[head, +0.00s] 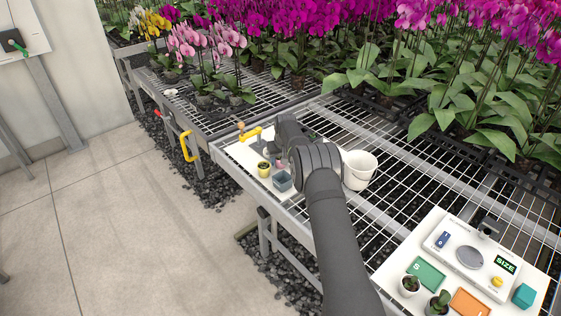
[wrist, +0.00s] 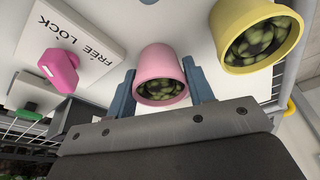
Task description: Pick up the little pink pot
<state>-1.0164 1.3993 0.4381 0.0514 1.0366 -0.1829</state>
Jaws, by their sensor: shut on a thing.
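The little pink pot (wrist: 160,65) shows in the middle of the wrist view, with green, bead-like filling in its mouth. My gripper (wrist: 158,78) has its two blue-grey fingers on either side of the pot, shut on its wall. Whether the pot's base touches the white board (wrist: 120,12) I cannot tell. In the head view my arm reaches over the white board on the bench and hides most of the pot and the fingers.
A yellow pot (wrist: 262,35) stands close to the pink one; it also shows in the head view (head: 264,170). A pink knob (wrist: 60,70) sits by a "FREE LOCK" plate (wrist: 85,35).

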